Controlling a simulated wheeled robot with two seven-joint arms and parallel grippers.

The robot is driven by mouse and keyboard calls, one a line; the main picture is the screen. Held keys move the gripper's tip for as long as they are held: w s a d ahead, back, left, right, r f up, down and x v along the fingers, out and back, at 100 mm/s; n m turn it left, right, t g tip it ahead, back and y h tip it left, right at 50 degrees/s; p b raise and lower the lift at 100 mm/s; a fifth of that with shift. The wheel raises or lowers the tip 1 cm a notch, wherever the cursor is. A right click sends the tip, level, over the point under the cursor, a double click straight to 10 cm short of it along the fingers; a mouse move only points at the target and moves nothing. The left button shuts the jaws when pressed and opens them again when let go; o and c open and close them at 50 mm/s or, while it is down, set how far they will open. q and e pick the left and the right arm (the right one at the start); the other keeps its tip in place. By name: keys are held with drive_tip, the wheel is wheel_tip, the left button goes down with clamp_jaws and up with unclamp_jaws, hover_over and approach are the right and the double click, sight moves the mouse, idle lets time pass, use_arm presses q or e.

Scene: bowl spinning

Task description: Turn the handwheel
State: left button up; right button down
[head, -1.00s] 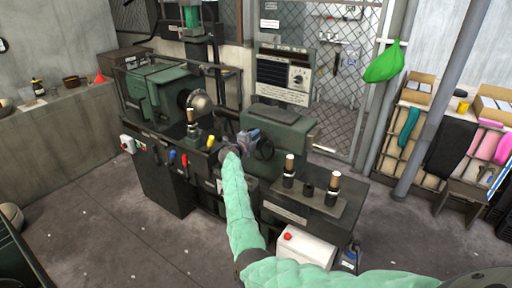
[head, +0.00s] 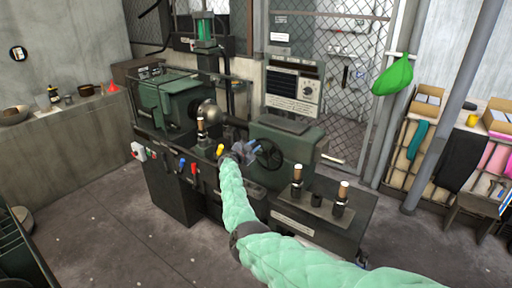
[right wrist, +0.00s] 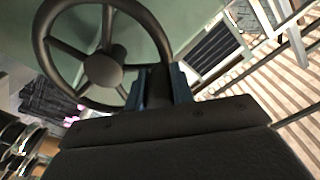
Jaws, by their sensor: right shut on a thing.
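The handwheel (head: 270,155) is a dark, spoked wheel on the front of the green lathe part at the machine's right end. In the right wrist view the handwheel (right wrist: 103,70) fills the upper left, with its round hub and spokes showing. My right gripper (head: 249,150) is at the wheel's left side in the head view. In the wrist view its blue fingers (right wrist: 157,84) stand on either side of the lower right part of the rim and are shut on it. The exact contact is partly hidden. My left gripper is not in view.
Tool posts with wooden tops (head: 342,193) stand on the machine's right end. Coloured levers (head: 194,168) line its front, left of my arm. A chuck (head: 207,114) is behind. A shelf with boxes (head: 428,98) stands far right. The floor at the front left is clear.

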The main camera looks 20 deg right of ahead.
drive_tip(key=shift+w+a+f+n, duration=0.15)
drive_tip(key=shift+w+f+n, duration=0.05)
drive_tip(key=shift+n, duration=0.3)
drive_tip(key=shift+f, duration=0.1)
drive_tip(key=shift+w+n, duration=0.1)
drive_tip(key=shift+n, duration=0.2)
drive_tip(key=c, duration=1.3)
unclamp_jaws()
drive_tip(key=shift+o, duration=0.5)
drive_tip(key=shift+f, duration=0.1)
drive_tip(key=shift+a, duration=0.1)
drive_tip(key=shift+s+a, duration=0.25)
drive_tip(key=shift+a, duration=0.25)
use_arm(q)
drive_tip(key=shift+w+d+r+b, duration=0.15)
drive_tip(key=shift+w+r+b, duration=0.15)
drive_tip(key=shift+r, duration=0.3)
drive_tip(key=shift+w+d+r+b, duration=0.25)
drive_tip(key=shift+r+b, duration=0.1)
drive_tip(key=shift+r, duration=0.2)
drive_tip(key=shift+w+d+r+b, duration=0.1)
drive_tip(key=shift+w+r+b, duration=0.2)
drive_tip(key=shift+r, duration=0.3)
use_arm(e)
drive_tip(key=v, duration=0.6)
drive_tip(key=shift+s+a, duration=0.2)
